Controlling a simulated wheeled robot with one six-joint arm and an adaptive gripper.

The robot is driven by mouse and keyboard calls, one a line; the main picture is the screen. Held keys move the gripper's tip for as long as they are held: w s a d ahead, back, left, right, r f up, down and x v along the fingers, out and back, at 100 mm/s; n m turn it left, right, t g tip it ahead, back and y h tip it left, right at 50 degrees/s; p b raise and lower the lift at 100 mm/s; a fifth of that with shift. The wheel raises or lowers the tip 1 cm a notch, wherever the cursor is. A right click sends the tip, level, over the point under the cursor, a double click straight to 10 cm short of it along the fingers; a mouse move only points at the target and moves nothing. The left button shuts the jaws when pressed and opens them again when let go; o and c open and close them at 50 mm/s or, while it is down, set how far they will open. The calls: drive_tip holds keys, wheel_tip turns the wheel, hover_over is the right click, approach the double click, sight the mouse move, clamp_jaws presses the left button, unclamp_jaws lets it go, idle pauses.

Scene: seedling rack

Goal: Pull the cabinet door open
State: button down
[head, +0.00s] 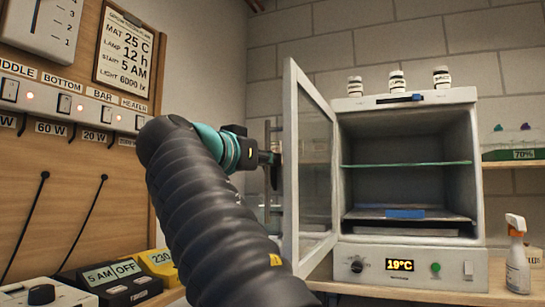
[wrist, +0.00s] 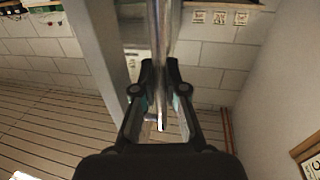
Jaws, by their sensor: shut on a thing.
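The cabinet (head: 452,272) is a grey-white box with a dark interior, a glass shelf and a lower shelf. Its glazed door (head: 290,190) stands swung wide open to the left, showing the inside. My gripper (head: 272,168) is at the outer side of the door, left of it in the head view. In the wrist view my gripper (wrist: 160,75) is shut on the door handle (wrist: 161,118), a slim metal bar between its two fingers.
Small jars (head: 397,80) stand on the cabinet top. A spray bottle (head: 516,255) stands at right on the bench. A wooden switch panel (head: 60,180) is at left, with control boxes (head: 110,283) below it, close to my arm.

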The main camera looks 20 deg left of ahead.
idle(0.4)
drive_tip(key=c, duration=1.5)
unclamp_jaws()
drive_tip(key=shift+w, duration=0.2)
drive_tip(key=s+a, duration=0.2)
drive_tip(key=s, duration=1)
